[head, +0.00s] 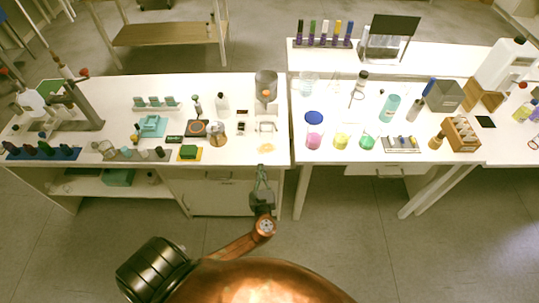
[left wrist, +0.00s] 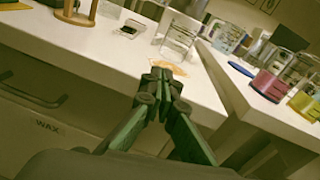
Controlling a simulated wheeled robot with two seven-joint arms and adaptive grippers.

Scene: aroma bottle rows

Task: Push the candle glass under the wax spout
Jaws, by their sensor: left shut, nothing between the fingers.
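The wax dispenser, with a grey hopper (head: 266,78) and an orange part below it, stands at the right end of the left table. A clear, empty-looking glass (left wrist: 177,44) stands on the white table in the left wrist view, just beyond my fingertips. In the head view a faint pale outline (head: 266,127) below the dispenser seems to be this glass; its exact place under the spout is unclear. My left gripper (head: 261,168) is shut and empty at the table's front edge, pointing at the table; its closed green fingers also show in the left wrist view (left wrist: 162,72).
A flat orange patch (head: 266,148) lies between the gripper and the dispenser. A small dark device (head: 241,129) and an hourglass-like stand (head: 217,133) are to the left. The right table (head: 300,157), with coloured beakers, begins just right of it.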

